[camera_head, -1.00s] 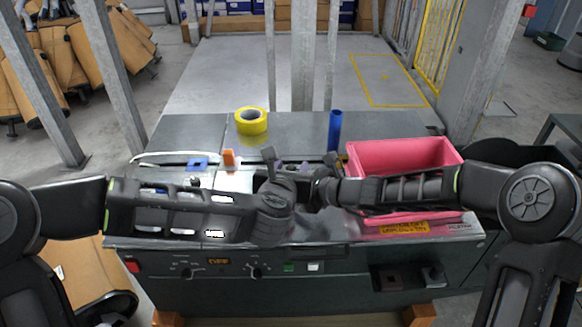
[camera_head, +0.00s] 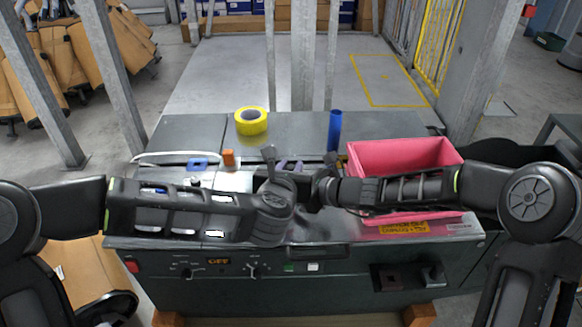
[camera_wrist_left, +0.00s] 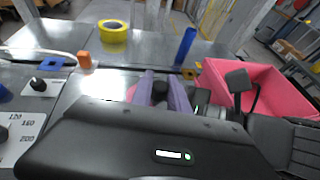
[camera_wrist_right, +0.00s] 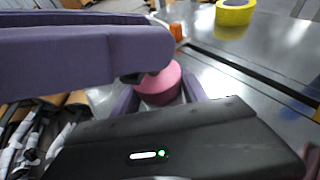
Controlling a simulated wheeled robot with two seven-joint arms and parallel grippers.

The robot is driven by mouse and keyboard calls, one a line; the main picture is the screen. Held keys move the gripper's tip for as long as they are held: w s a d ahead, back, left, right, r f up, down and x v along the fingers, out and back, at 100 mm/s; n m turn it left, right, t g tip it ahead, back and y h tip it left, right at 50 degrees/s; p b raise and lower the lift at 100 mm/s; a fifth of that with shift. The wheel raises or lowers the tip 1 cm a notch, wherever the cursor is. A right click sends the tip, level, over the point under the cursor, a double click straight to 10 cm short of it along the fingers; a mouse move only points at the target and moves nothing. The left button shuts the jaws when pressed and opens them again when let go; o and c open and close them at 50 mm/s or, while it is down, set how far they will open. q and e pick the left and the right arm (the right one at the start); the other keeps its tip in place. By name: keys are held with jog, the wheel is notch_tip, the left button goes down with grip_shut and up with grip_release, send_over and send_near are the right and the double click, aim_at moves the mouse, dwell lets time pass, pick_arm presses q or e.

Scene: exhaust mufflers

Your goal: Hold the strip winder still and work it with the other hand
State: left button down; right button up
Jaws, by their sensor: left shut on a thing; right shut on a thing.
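The strip winder shows only in part; I take the pink round body (camera_wrist_right: 160,86) in the right wrist view to be it. My right gripper (camera_wrist_right: 163,94) has its purple fingers on either side of this body and is shut on it. In the left wrist view my left gripper (camera_wrist_left: 163,82) is shut on a small black knob (camera_wrist_left: 160,91). A bit of pink (camera_wrist_left: 131,94) shows beside its left finger. The left fingers cross above the pink body in the right wrist view. In the head view both hands meet over the bench and hide the winder.
A pink bin (camera_head: 405,155) stands right of the hands, close to my right forearm. A blue tube (camera_head: 334,130), a yellow tape roll (camera_head: 251,121), an orange block (camera_head: 228,157) and a blue piece (camera_head: 197,163) are on the bench (camera_head: 185,130). The bench's back half is mostly clear.

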pick_arm(q)
jog(key=shift+a+m+h, duration=0.15)
jog(key=shift+m+h, duration=0.15)
jog(key=m+h, duration=0.1)
jog(key=a+m+g+h, duration=0.1)
jog(key=m+h, duration=0.1)
jog(key=shift+s+g+h, duration=0.1)
jog(key=shift+g+h, duration=0.2)
jog(key=shift+s+a+m+g+h, duration=0.1)
jog(key=shift+a+m+g+h, duration=0.1)
jog(key=shift+m+g+h, duration=0.75)
jog(key=shift+a+m+g+h, duration=0.2)
jog(key=shift+m+g+h, duration=0.45)
jog(key=shift+m+h, duration=0.45)
jog(key=shift+m, duration=0.25)
jog(key=c, duration=1.3)
grip_release()
jog(key=shift+o, duration=0.2)
jog(key=v, duration=1.2)
jog(key=shift+r, duration=0.2)
